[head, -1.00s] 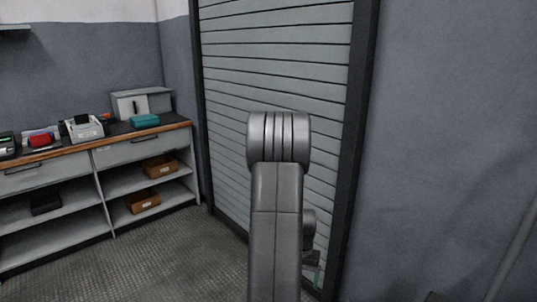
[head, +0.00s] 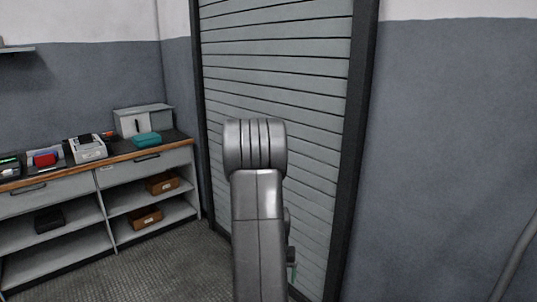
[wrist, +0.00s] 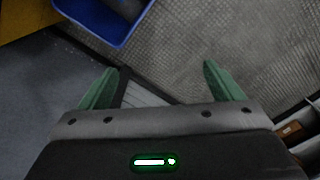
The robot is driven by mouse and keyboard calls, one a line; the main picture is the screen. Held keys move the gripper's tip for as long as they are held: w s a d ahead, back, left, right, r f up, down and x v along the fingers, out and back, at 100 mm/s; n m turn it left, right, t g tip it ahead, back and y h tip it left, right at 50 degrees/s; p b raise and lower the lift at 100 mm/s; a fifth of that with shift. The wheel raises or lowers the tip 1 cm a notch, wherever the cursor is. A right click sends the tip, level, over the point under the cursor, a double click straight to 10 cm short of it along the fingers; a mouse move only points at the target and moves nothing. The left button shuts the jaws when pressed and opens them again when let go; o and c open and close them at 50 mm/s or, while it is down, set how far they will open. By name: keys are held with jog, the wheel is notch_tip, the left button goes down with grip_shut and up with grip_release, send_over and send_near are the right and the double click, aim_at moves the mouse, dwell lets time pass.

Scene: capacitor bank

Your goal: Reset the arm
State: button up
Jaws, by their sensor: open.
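My gripper (wrist: 160,85) shows in the wrist view with its two green fingers spread wide apart. Nothing is between them but floor and part of a grey slatted surface. A green light glows on the gripper's body. In the head view my grey arm stands upright in the middle, in front of the roller shutter (head: 310,62). My gripper is mostly hidden behind the arm there; only a small green sliver shows at the arm's right side, low down.
A workbench (head: 100,178) with shelves stands at the left, bearing a grey box (head: 129,122), a teal case (head: 146,139) and other items. Brown boxes (head: 146,217) sit on its shelves. A blue bin (wrist: 92,24) shows at the wrist view's top. Patterned floor (head: 150,265) lies clear before the bench.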

jog(key=shift+n, duration=0.5)
jog(key=shift+w+a+r+p, duration=0.15)
jog(key=shift+a+r+p, duration=0.45)
jog(key=shift+r, duration=0.25)
jog(key=shift+w+a+r+p, duration=0.1)
jog(key=shift+a+r+p, duration=0.5)
jog(key=shift+r, duration=0.25)
jog(key=shift+d+r, duration=0.1)
